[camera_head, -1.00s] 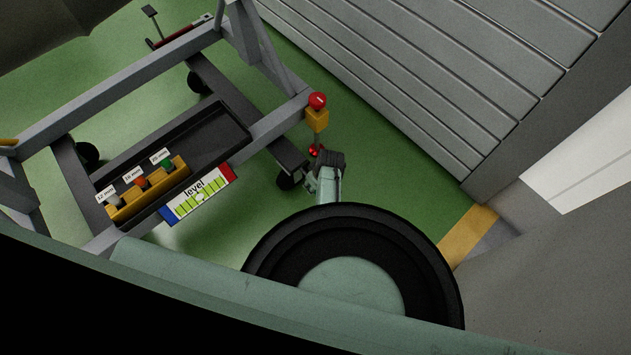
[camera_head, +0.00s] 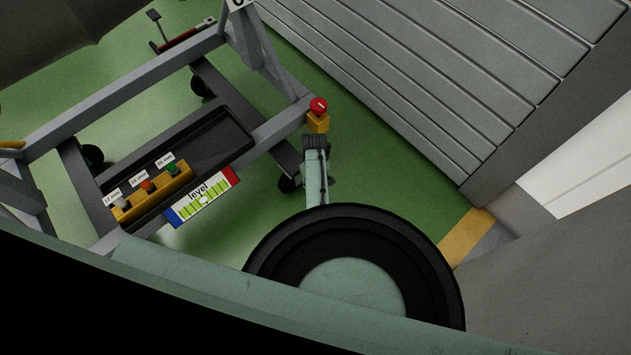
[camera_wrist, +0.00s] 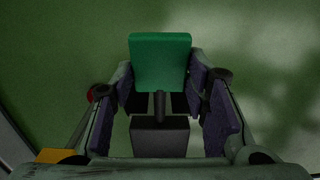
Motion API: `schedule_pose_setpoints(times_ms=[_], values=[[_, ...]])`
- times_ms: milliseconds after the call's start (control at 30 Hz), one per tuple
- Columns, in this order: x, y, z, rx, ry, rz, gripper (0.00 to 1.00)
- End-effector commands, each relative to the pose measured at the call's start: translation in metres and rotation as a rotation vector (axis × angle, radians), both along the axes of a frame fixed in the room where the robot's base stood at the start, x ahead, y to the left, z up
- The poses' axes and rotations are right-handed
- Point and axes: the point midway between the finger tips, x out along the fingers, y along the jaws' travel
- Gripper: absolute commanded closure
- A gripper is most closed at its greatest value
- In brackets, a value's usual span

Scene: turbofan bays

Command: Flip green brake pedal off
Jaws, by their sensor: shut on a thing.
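The green brake pedal (camera_wrist: 160,62) is in the wrist view, a flat green plate on a thin dark stem above a grey block (camera_wrist: 160,137). My gripper (camera_wrist: 161,84) has one finger on each side of the pedal and stem, closed on it. Exactly where the pads touch is hard to make out. In the head view my gripper (camera_head: 317,158) is at the cart's near right corner, just below the red button. The pedal is hidden there behind my arm.
A grey cart frame (camera_head: 110,88) on casters holds a black tray (camera_head: 217,143). A red button (camera_head: 318,105) on a yellow box (camera_head: 318,123) is close above my gripper. A level gauge (camera_head: 203,197) hangs in front. A grey slatted panel (camera_head: 420,75) stands right; green floor lies between.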

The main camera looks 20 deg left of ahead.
Motion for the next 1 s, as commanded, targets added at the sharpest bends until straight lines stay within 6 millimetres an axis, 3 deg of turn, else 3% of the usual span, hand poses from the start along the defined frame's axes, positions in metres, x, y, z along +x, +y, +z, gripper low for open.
schedule_pose_setpoints(times_ms=[167,200,400,500,800,1000], values=[[0.006,0.007,0.005,0.014,-0.014,0.002,1.00],[0.006,0.007,0.005,0.014,-0.015,0.003,0.57],[0.004,0.005,0.004,0.010,-0.010,0.002,0.43],[0.003,0.004,0.003,0.008,-0.009,0.002,0.38],[0.003,0.003,0.004,0.006,-0.007,0.001,0.38],[0.003,0.003,0.026,0.007,-0.009,0.001,0.38]])
